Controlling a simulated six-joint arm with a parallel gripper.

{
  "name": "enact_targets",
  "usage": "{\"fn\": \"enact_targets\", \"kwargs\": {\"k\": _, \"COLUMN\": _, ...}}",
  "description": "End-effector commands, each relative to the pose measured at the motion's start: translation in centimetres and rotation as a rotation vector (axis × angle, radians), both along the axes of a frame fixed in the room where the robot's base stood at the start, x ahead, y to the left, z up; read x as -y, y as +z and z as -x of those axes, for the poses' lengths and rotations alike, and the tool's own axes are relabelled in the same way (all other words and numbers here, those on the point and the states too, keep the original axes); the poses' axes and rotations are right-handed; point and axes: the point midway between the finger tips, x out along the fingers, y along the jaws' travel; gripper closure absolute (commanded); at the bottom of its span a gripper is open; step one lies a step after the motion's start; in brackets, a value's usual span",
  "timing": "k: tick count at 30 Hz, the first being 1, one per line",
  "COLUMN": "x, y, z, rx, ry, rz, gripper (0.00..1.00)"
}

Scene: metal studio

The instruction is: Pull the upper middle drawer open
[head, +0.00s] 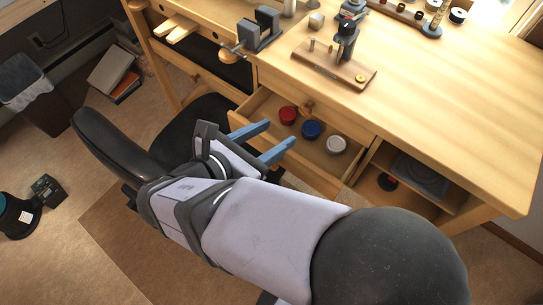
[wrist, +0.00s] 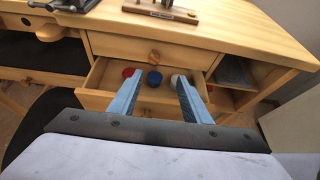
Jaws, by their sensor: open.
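The upper middle drawer (wrist: 115,46) is shut in the wooden bench, and its round wooden knob (wrist: 152,58) shows in the wrist view. The knob also shows in the head view (head: 306,106). My gripper (head: 280,132) has its two blue fingers apart with nothing between them. The fingers point toward the bench, over an open drawer directly below the upper one. In the wrist view the knob lies ahead of and slightly above the fingertips, between their lines. No contact with the knob shows.
The open lower drawer (head: 262,104) holds a red tub (head: 288,115), a blue tub (head: 311,129) and a white tub (head: 336,145). Open shelves are to its right. A vise (head: 262,28) and a wooden stand (head: 335,62) are on the bench top. A black chair (head: 112,140) stands at the left.

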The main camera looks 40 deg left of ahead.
Motion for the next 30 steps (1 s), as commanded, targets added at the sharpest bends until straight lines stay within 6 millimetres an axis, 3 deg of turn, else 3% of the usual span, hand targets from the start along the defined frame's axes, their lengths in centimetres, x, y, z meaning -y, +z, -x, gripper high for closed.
{"fn": "enact_targets", "kwargs": {"k": 3, "x": 2.2, "y": -0.8, "z": -1.3, "rx": -0.168, "ry": -0.090, "rz": 0.097, "gripper": 0.56}}
{"fn": "enact_targets", "kwargs": {"k": 9, "x": 4.2, "y": -2.2, "z": -1.4, "rx": -0.570, "ry": -0.169, "rz": 0.180, "gripper": 0.56}}
{"fn": "enact_targets", "kwargs": {"k": 15, "x": 2.1, "y": -1.3, "z": -0.9, "rx": -0.954, "ry": -0.103, "rz": 0.080, "gripper": 0.56}}
{"fn": "enact_targets", "kwargs": {"k": 21, "x": -0.9, "y": 1.0, "z": -1.7, "rx": -1.124, "ry": 0.007, "rz": -0.074, "gripper": 0.56}}
{"fn": "enact_targets", "kwargs": {"k": 24, "x": -0.6, "y": -3.1, "z": -1.3, "rx": -1.125, "ry": 0.004, "rz": -0.050, "gripper": 0.56}}
{"fn": "enact_targets", "kwargs": {"k": 30, "x": -0.8, "y": -5.9, "z": -1.3, "rx": -1.121, "ry": 0.008, "rz": -0.054, "gripper": 0.56}}
